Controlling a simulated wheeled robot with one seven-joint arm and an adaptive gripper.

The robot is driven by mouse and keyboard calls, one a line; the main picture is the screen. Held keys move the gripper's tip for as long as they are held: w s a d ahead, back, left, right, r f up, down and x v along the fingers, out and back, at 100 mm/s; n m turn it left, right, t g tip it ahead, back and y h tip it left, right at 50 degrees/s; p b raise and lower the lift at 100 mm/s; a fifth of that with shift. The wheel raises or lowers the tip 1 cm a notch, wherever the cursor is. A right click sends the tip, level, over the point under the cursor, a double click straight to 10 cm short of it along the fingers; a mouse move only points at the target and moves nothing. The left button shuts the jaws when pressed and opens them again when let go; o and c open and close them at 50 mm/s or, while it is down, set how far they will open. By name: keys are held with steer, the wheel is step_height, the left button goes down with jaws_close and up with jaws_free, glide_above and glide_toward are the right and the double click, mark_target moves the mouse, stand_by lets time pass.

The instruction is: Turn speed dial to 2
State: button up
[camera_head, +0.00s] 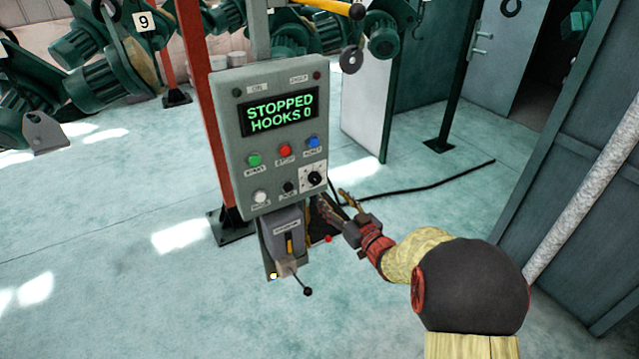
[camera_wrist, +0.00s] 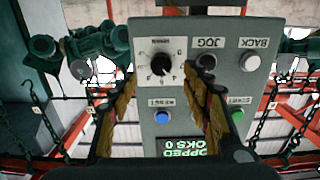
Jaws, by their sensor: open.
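The speed dial (camera_head: 314,178) is a black knob on a white plate at the lower right of the grey control panel (camera_head: 230,150). In the wrist view, which is upside down, the dial (camera_wrist: 161,64) sits near the middle with marks around it; I cannot tell surely which number its pointer meets. My gripper (camera_head: 333,205) is just below and right of the dial in the head view. In the wrist view my gripper (camera_wrist: 162,84) is open, its two fingers on either side of the dial's plate, with nothing between the tips. The knob appears untouched.
The panel's display (camera_head: 279,112) reads "STOPPED HOOKS 0". Green (camera_head: 254,160), red (camera_head: 285,151) and blue (camera_head: 313,142) buttons lie above the dial, and white (camera_head: 260,197) and black (camera_head: 288,187) ones to its left. A grey lever box (camera_head: 283,228) hangs below.

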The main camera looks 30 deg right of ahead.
mark_target(317, 182)
steer(key=w, duration=0.4)
steer(key=w+b, duration=0.1)
steer(key=w, duration=0.3)
steer(key=shift+a+r, duration=0.2)
steer(key=shift+s, duration=0.1)
steer(key=shift+c, duration=1.2)
steer(key=c, duration=0.9)
